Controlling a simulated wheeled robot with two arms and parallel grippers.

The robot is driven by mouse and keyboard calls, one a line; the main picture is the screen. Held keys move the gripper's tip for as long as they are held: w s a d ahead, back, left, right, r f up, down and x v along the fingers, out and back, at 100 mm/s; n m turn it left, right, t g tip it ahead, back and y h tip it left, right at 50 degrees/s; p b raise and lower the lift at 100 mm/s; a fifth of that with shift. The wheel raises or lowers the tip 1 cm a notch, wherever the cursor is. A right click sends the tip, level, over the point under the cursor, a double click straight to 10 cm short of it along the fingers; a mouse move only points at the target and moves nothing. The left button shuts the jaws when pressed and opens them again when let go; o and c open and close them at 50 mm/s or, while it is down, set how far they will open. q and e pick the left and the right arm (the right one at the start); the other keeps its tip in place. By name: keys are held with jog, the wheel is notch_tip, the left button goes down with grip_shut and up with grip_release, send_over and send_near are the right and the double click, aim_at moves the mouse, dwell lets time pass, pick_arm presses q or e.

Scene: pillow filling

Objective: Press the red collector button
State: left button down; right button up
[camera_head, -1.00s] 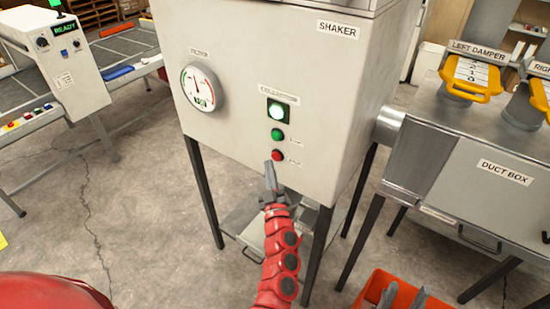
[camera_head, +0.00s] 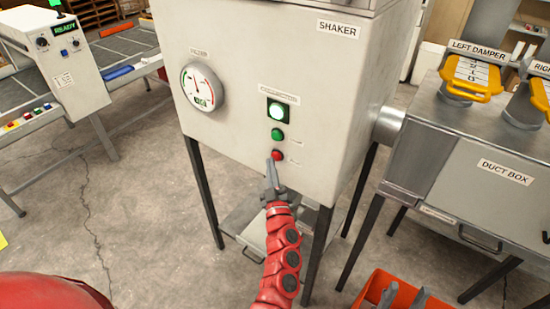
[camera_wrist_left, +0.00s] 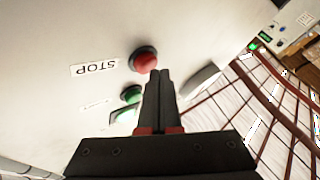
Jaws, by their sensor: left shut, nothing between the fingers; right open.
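The red collector button (camera_head: 279,154) is the lowest item in a column on the front of the shaker cabinet (camera_head: 235,120), below a green button (camera_head: 277,134) and a lit lamp (camera_head: 276,111). My left gripper (camera_head: 270,162) is shut and empty, its tips at the red button's lower left edge. In the left wrist view the red button (camera_wrist_left: 143,58) stands beside a STOP label, just past the shut fingertips (camera_wrist_left: 158,75). I cannot tell whether they touch it. My right gripper (camera_head: 404,296) is open at the bottom right, only its fingertips showing.
An orange bin (camera_head: 369,289) is at the bottom right, by my right gripper. The duct box (camera_head: 480,150) with yellow damper handles stands to the right. A filter gauge (camera_head: 202,87) is on the cabinet's left part. A table with a READY panel (camera_head: 66,27) is at the left.

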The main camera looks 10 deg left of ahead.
pick_arm(q)
jog(key=shift+w+d, duration=0.2)
jog(key=shift+w, duration=0.3)
dwell(0.7)
jog(key=shift+s, duration=0.15)
jog(key=shift+s+a, duration=0.3)
jog(key=shift+s, duration=0.4)
jog(key=shift+s+a, duration=0.3)
jog(key=shift+s, duration=0.5)
jog(key=shift+s+a, duration=0.25)
jog(key=shift+s, duration=0.55)
jog(key=shift+s+a, duration=0.3)
jog(key=shift+s, duration=0.5)
